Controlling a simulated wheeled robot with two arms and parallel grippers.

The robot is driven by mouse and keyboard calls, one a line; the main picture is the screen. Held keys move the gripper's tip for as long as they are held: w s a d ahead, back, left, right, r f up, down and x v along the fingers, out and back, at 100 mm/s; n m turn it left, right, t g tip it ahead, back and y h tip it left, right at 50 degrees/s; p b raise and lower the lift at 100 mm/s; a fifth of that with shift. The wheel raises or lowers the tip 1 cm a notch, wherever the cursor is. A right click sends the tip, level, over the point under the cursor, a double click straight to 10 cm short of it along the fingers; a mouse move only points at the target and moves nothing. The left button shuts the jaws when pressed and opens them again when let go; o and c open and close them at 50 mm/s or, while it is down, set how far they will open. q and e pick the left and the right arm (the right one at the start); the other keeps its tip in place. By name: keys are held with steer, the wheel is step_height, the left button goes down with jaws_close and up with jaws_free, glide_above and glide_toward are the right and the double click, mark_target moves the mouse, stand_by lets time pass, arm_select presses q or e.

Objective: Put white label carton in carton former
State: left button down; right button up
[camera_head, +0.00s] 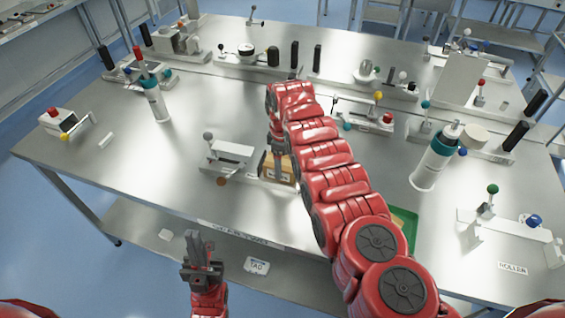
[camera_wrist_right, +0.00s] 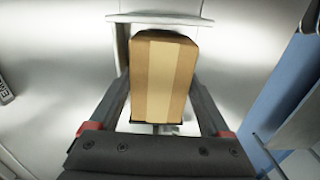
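A brown carton (camera_head: 288,172) with a pale strip down its face (camera_wrist_right: 163,80) stands by the white fixture with a grey ball knob (camera_head: 232,152), which looks like the carton former. My right gripper (camera_head: 276,160) points down at the carton. In the right wrist view its two fingers (camera_wrist_right: 161,90) lie along both sides of the carton, touching or almost touching; I cannot tell whether they press on it. A white plate edge (camera_wrist_right: 158,19) shows just beyond the carton. My left gripper (camera_head: 202,248) is empty in front of the table, fingers close together.
A white bottle (camera_head: 154,102) stands at the left and a larger one (camera_head: 432,165) at the right. A green tray (camera_head: 405,222) is partly hidden behind my right arm. Several fixtures with coloured knobs line the back.

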steer(key=shift+o, duration=1.3)
steer(key=shift+w+r+p, duration=0.1)
steer(key=shift+r+p, duration=0.25)
steer(key=shift+r, duration=0.4)
step_height(320, 180, up, 2)
steer(key=shift+r+p, duration=0.1)
steer(key=shift+p, duration=0.2)
step_height(320, 180, up, 9)
steer(key=b, duration=0.3)
steer(key=shift+f+b, duration=0.2)
steer(key=shift+b, duration=0.2)
